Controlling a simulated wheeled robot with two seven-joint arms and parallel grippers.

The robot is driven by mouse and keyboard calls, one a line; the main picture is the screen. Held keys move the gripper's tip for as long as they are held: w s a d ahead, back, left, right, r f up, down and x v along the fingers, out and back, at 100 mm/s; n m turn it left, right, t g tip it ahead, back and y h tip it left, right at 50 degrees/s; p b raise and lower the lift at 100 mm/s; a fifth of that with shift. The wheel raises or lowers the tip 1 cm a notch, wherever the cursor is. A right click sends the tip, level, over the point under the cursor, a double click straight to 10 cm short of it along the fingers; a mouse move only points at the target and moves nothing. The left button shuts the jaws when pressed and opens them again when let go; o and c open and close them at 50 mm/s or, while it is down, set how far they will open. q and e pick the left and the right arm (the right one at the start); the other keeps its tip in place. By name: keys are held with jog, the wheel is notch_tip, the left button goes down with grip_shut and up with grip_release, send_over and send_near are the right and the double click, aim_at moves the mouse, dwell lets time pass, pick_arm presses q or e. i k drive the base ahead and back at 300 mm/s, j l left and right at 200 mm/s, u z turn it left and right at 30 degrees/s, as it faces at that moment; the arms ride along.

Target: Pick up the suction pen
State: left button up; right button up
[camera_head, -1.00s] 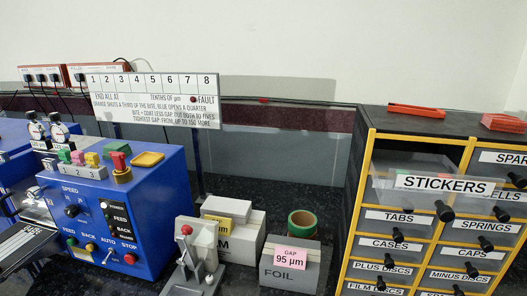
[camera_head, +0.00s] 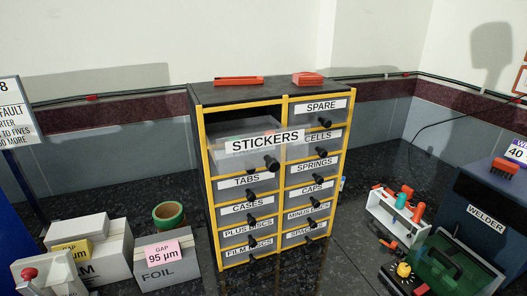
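I cannot say for certain which thing is the suction pen. A small white rack (camera_head: 385,213) at the right holds several slim tools with coloured handles, among them a teal one (camera_head: 401,200) and a red one (camera_head: 418,211). The pen may be among them, but they are too small to tell. Neither of my grippers shows in the head view.
A yellow-framed drawer cabinet (camera_head: 204,190) stands in the middle, its STICKERS drawer (camera_head: 265,142) pulled out. Foil box (camera_head: 167,262), green tape roll (camera_head: 168,214) and a small press (camera_head: 45,270) are left. The welder (camera_head: 487,217) stands right. Dark counter is bare between cabinet and rack.

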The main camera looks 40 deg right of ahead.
aim_at(417, 217)
jog(key=z, duration=1)
jog(key=k+l+z, duration=0.1)
jog(key=z, duration=0.35)
jog(key=l+z, duration=0.1)
jog(key=z, duration=0.9)
jog(key=l+z, duration=0.1)
jog(key=z, duration=0.4)
